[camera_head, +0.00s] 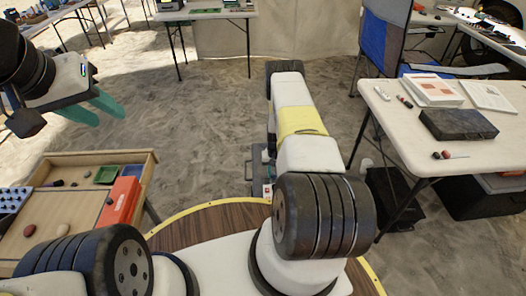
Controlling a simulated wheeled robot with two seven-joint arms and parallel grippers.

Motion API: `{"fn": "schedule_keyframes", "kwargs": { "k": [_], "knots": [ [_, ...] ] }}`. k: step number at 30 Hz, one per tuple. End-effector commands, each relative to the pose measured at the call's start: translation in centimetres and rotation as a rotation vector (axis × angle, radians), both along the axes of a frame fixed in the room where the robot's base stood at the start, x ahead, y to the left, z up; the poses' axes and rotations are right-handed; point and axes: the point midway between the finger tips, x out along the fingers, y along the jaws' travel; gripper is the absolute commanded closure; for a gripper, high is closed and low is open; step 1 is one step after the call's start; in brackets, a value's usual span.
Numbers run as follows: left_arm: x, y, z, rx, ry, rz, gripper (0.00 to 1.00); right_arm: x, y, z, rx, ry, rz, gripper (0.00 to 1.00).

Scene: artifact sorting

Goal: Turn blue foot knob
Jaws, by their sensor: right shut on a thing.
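My left gripper (108,117) is at the upper left, above the sand floor, with its two teal fingers apart and nothing between them. My right arm (300,120), white with a yellow band, reaches forward through the middle of the view. Its far end bends down out of sight, and I do not see the right gripper or what it holds. I cannot make out a blue foot knob anywhere in this view.
A wooden tray table (85,160) at the left holds small stones, an orange box (120,202) and a blue rack (12,203). A white table (395,108) at the right bears a dark case (458,124) and papers. A blue-grey chair (382,40) stands behind.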

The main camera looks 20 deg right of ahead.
Motion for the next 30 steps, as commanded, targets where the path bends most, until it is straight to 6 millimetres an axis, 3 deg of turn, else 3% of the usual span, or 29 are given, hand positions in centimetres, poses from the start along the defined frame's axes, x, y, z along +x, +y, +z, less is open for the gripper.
{"fn": "schedule_keyframes", "kwargs": {
  "k": [18,19,22,30],
  "knots": [
    [0.00,0.00,0.00,0.000,0.000,0.000,0.64,0.13,-0.04,0.08,-0.001,-0.003,-0.046,1.00],
    [0.00,0.00,0.00,0.000,0.000,0.000,0.64,0.13,-0.04,0.08,-0.001,-0.003,-0.046,0.72],
    [0.00,0.00,0.00,0.000,0.000,0.000,0.64,0.11,-0.03,0.07,-0.001,-0.002,-0.046,0.52],
    [0.00,0.00,0.00,0.000,0.000,0.000,0.64,0.05,-0.01,0.03,0.000,-0.001,-0.045,0.51]
  ]
}}
